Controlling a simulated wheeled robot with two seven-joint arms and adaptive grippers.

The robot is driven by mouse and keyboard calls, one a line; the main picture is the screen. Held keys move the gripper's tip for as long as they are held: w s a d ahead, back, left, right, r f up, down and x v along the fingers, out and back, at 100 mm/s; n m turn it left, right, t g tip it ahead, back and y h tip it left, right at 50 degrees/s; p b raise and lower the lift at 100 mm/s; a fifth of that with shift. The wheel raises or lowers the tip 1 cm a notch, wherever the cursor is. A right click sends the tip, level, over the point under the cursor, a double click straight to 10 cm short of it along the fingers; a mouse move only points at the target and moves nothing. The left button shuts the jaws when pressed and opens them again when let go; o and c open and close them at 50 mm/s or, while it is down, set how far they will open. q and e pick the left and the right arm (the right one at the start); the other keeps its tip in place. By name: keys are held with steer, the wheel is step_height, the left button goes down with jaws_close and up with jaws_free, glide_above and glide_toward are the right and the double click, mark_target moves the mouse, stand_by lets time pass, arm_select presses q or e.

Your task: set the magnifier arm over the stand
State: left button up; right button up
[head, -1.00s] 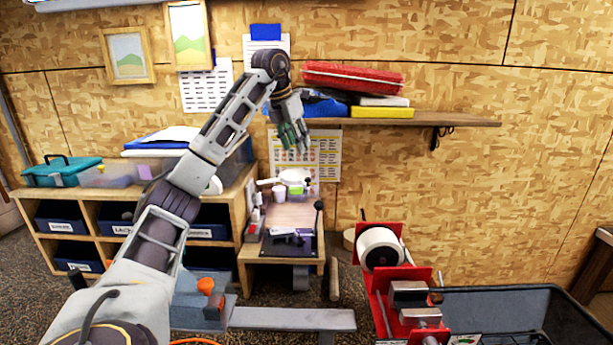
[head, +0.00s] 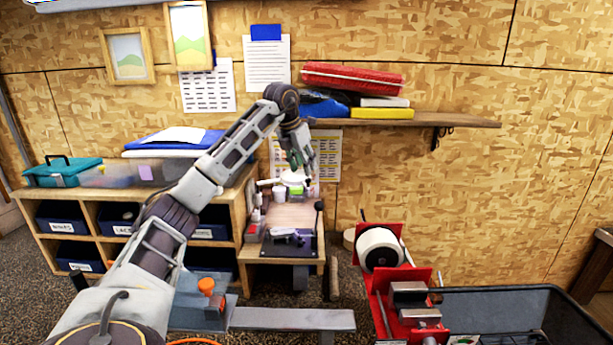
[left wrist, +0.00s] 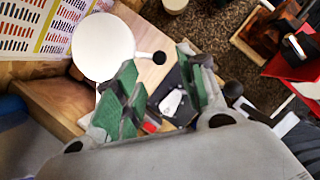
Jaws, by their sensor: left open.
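The magnifier's white round head (head: 293,178) is above the back of the small wooden bench, on a pale arm reaching left. In the left wrist view the white disc (left wrist: 103,47) is large, with a black knob (left wrist: 159,58) at its right. My left gripper (head: 301,160) points down just above the magnifier head and partly hides it. Its green-padded fingers (left wrist: 158,80) are apart and empty, with the disc beyond the left finger. A black plate with a grey piece (head: 284,235) lies at the bench front; I cannot tell whether this is the stand. My right gripper is out of view.
Small bottles (head: 256,207) line the bench's left edge. A black-knobbed lever (head: 319,206) stands at its right. A wall shelf (head: 440,119) is just above right. A red machine with a white roll (head: 380,249) stands right of the bench.

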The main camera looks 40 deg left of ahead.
mark_target(308, 179)
arm_select(q)
steer(key=shift+p+x, duration=0.3)
steer(key=shift+x, duration=2.3)
jaws_close()
